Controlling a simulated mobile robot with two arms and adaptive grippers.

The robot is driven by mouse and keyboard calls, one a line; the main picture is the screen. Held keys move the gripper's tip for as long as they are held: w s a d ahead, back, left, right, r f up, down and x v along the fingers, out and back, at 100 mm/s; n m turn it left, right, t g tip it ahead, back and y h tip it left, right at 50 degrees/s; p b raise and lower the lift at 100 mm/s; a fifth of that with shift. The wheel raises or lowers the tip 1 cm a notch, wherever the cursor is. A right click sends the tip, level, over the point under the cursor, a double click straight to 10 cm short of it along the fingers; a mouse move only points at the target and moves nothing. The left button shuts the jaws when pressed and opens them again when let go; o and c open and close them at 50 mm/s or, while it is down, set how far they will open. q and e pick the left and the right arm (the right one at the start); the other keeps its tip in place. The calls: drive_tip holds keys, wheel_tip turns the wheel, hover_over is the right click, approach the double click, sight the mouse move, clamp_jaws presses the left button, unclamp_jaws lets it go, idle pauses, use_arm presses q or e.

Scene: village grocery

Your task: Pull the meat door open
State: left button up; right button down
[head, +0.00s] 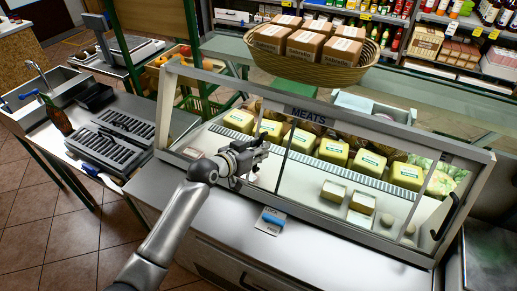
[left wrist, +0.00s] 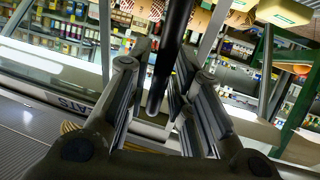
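The meat case has a sloped glass front under a grey top rail (head: 330,112) marked "MEATS". The glass door (head: 215,140) lies in its frame and looks closed. My left gripper (head: 258,155) is at the front of the glass, near the middle upright. In the left wrist view, a dark handle bar (left wrist: 168,65) runs between the spread fingers of my left gripper (left wrist: 165,95). Gaps show on both sides of the bar, so the fingers are open around it. My right gripper is not in view.
A second black handle (head: 447,215) is at the case's right end. Yellow packages (head: 333,151) stand behind the glass. A wicker basket (head: 312,70) of boxes sits above. A blue-and-white item (head: 271,220) lies on the front counter.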

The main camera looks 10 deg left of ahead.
use_arm(q)
drive_tip(key=shift+s+a+r, duration=0.1)
drive_tip(key=v, duration=1.1)
drive_tip(key=shift+s+a+r, duration=0.15)
drive_tip(key=shift+s+a, duration=0.05)
drive_tip(key=shift+s, duration=0.1)
